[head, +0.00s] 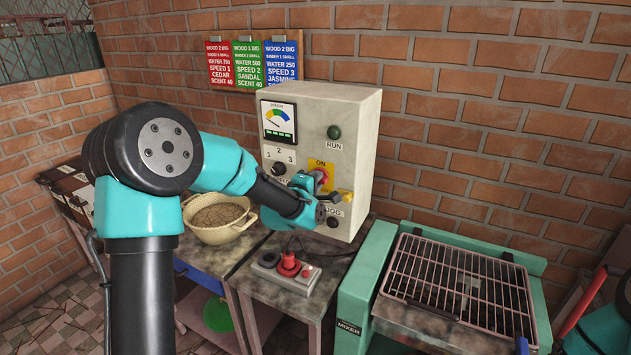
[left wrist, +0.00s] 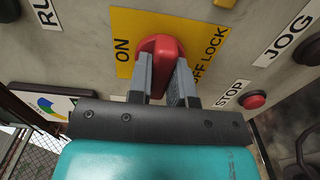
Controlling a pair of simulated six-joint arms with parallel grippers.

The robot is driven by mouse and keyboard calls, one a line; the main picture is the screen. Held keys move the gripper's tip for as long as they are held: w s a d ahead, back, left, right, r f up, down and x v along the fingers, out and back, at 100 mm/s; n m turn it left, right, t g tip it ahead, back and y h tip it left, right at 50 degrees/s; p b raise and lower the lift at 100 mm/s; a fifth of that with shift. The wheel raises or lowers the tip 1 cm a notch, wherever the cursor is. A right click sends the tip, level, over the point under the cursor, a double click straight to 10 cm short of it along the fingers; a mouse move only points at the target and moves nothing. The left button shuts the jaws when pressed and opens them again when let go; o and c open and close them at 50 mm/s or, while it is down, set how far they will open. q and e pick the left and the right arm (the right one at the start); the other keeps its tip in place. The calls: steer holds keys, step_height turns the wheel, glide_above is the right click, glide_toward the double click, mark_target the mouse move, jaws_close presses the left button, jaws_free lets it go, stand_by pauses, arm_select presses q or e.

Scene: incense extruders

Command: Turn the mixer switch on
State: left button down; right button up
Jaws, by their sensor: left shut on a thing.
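The mixer switch is a red rotary knob (left wrist: 160,45) on a yellow plate (left wrist: 122,22) marked ON and OFF LOCK. It sits on the front of the grey control box (head: 350,120). My left gripper (left wrist: 162,75) has a finger on each side of the knob and is shut on it. In the head view the red knob (head: 320,174) is partly hidden behind my left gripper (head: 328,188). I cannot tell exactly which mark the knob points to. My right gripper is not in view; only part of my right arm shows at the lower right.
A red STOP button (left wrist: 254,100) is close to my left gripper. The teal mixer (head: 370,270) with a metal grille (head: 460,280) stands right of the box. A pedestal with a red button (head: 289,262) sits below. A woven bowl (head: 220,232) stands left.

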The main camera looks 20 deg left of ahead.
arm_select(q)
steer(key=shift+m, duration=0.3)
steer(key=m, duration=0.8)
steer(key=shift+m, duration=0.3)
steer(key=m, duration=0.8)
steer(key=shift+m, duration=0.3)
steer(key=c, duration=1)
jaws_free()
steer(key=shift+c, duration=0.2)
